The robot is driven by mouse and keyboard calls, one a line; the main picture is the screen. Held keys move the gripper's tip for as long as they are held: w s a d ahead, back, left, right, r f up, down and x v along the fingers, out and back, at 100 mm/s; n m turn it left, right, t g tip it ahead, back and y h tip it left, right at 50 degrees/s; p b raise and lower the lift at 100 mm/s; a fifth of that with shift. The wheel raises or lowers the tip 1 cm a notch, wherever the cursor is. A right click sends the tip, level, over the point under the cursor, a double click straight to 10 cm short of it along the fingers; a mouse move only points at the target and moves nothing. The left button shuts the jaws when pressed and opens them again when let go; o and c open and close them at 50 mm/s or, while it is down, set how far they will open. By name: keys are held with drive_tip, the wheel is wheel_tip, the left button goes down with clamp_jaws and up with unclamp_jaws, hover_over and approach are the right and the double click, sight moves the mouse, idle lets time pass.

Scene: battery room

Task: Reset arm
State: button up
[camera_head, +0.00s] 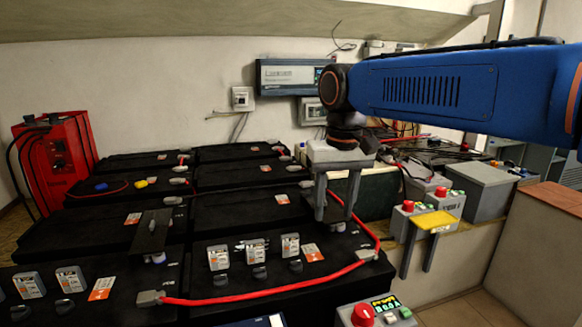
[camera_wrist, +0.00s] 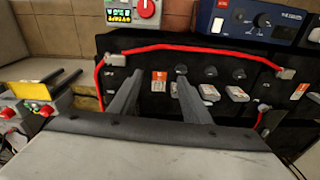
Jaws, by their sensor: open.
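My gripper (camera_head: 335,203) hangs from the blue arm in the head view, its two grey fingers pointing down above the right end of the black battery bank (camera_head: 222,290). The fingers are apart with nothing between them. In the wrist view my gripper (camera_wrist: 158,82) also shows open and empty, its fingers pointing over the front battery (camera_wrist: 215,52). The cable also shows in the wrist view (camera_wrist: 190,47). I cannot tell how close the fingertips are to the battery top.
A red charger unit (camera_head: 55,165) stands at the far left. Switch boxes with red and green buttons (camera_head: 408,222), a yellow plate (camera_head: 436,222) and a grey box (camera_head: 478,192) sit right of the batteries. Another button box (camera_head: 375,315) is at the front. Wall devices (camera_head: 285,77) hang behind.

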drive_tip(key=s+d+f+m+t, duration=0.2)
drive_tip(key=s+d+f+t, duration=0.1)
drive_tip(key=s+d+f, duration=1.4)
drive_tip(key=shift+s+d+t, duration=0.4)
drive_tip(key=shift+s+d, duration=0.5)
drive_tip(key=shift+d, duration=0.3)
drive_tip(key=shift+r, duration=0.1)
